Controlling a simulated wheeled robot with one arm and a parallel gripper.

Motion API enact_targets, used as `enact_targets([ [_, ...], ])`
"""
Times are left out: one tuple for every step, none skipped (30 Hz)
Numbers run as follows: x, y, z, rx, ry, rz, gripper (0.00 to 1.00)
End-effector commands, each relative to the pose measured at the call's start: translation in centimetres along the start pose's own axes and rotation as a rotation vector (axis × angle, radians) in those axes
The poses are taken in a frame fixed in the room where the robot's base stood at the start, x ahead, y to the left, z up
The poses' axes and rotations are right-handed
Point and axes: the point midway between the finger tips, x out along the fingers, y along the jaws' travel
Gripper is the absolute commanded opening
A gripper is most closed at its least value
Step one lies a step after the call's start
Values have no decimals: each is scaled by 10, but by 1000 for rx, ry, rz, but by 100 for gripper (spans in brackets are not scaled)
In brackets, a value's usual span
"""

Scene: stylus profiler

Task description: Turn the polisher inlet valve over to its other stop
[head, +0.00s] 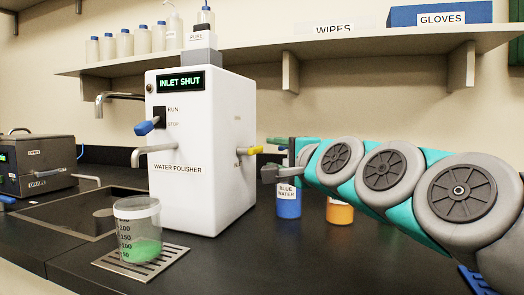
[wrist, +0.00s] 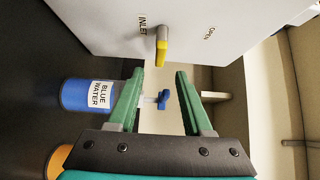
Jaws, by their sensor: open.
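The white water polisher (head: 200,150) stands on the dark bench, and its display reads INLET SHUT. The inlet valve's yellow lever (head: 250,150) sticks out from its right side. In the wrist view the yellow lever (wrist: 162,48) shows just ahead of the fingertips, roughly in line with the gap between them. Labels beside it read INLET and, on the right, OPEN. My gripper (wrist: 160,73) is open, with its green fingers either side of the gap and nothing held. In the head view my gripper (head: 272,172) is just right of the lever, apart from it.
A blue water bottle (head: 288,203) and an orange bottle (head: 340,212) stand behind my arm. A beaker of green liquid (head: 138,230) stands on a drain grate at front left. A shelf (head: 270,65) runs above.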

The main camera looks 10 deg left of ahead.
Motion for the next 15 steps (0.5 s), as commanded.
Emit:
enact_targets([
  [4, 0, 0, 0, -1, 1, 50],
  [7, 0, 0, 0, -1, 2, 50],
  [10, 0, 0, 0, -1, 2, 50],
  [14, 0, 0, 0, -1, 2, 50],
  [17, 0, 0, 0, 0, 1, 50],
  [22, 0, 0, 0, 0, 0, 50],
  [26, -1, 0, 0, 0, 0, 50],
  [29, -1, 0, 0, 0, -1, 50],
  [35, -1, 0, 0, 0, 0, 50],
  [39, 0, 1, -1, -1, 1, 50],
  [44, 1, 1, -1, -1, 2, 50],
  [50, 2, 1, -1, -1, 4, 50],
  [54, 2, 1, -1, -1, 4, 50],
  [57, 1, 0, -1, 0, 3, 50],
  [61, 0, 0, -1, 0, 1, 50],
])
